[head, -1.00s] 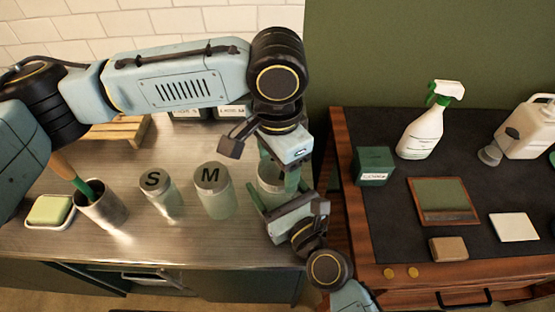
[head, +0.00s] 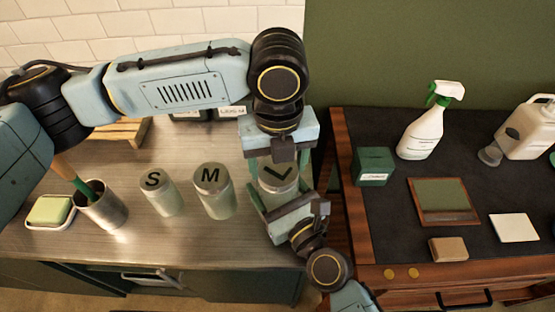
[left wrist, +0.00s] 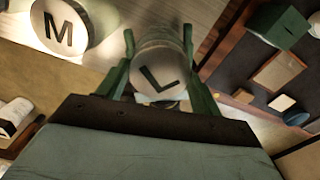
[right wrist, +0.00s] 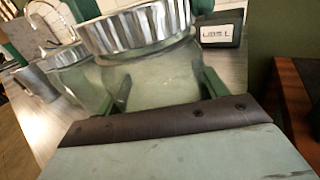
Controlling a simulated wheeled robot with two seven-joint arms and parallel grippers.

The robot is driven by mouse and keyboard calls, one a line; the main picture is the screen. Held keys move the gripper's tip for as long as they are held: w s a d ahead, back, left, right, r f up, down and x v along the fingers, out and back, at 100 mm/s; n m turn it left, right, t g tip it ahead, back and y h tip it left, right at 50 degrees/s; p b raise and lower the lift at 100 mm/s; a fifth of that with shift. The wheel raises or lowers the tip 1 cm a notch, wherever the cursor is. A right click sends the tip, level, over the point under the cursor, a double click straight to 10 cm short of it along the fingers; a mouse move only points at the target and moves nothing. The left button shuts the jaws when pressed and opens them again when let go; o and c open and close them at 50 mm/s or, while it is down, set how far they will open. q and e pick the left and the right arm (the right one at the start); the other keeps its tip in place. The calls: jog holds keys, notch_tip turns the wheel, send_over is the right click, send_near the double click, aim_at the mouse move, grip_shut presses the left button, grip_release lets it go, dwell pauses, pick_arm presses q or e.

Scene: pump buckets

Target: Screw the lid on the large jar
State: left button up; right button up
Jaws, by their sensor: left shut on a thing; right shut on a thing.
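The large jar (right wrist: 150,75) is pale glass with a ribbed silver lid (head: 278,177) marked L, seated on its mouth and looking level. It stands upright near the right end of the metal counter. The lid also shows in the left wrist view (left wrist: 158,78). My left gripper (head: 279,163) comes from above, its green fingers shut on the lid's two sides. My right gripper (right wrist: 160,90) is shut around the jar's body below the lid. The jar's lower part is mostly hidden by my right gripper in the head view.
Lidded jars marked M (head: 213,190) and S (head: 160,193) stand left of the large jar. A metal cup (head: 103,212) with a brush and a soap dish (head: 50,211) are further left. A dark box labelled for L lids (right wrist: 222,28) stands behind. A wooden desk (head: 337,150) borders the right.

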pick_arm(q)
jog(key=m, duration=0.9)
jog(key=shift+m, duration=0.3)
jog(key=m, duration=0.3)
jog(key=shift+m, duration=0.4)
jog(key=m, duration=0.5)
jog(key=shift+d, duration=0.1)
jog(key=o, duration=1)
jog(key=shift+c, duration=0.2)
jog(key=shift+r, duration=2.2)
